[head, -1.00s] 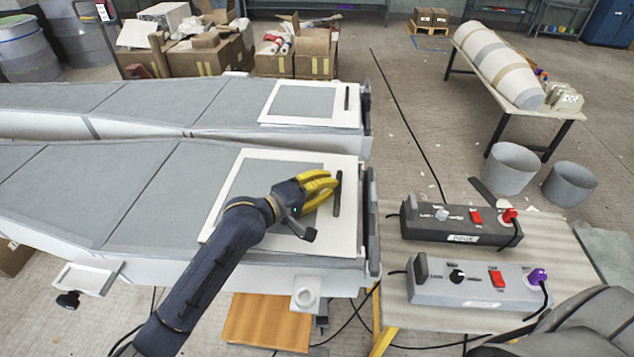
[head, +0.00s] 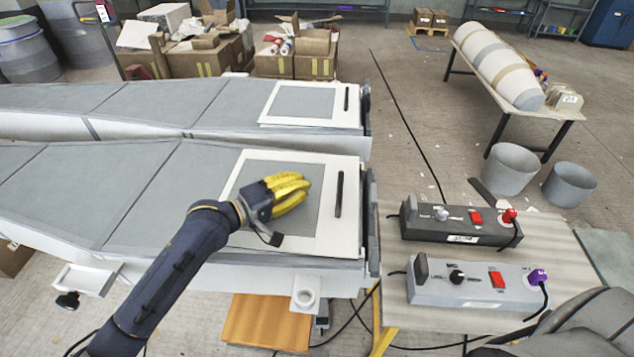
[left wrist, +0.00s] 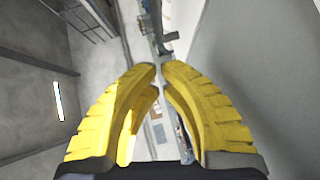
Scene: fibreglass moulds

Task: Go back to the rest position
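My left gripper (head: 303,188), dark with yellow fingers, hangs over the white-framed grey panel (head: 245,163) at the right end of the near mould (head: 170,200). Its fingers point right, towards the black handle (head: 339,195) on the frame, and are apart from it. In the left wrist view the yellow fingertips (left wrist: 160,66) come nearly together, with only a narrow gap and nothing held between them. My right gripper is not in view.
A wooden-topped table (head: 555,238) at the right carries a dark control box (head: 455,222) and a grey control box (head: 470,285). A second mould (head: 150,100) lies behind the near one. Cables run over the floor. The air above the near mould looks clear.

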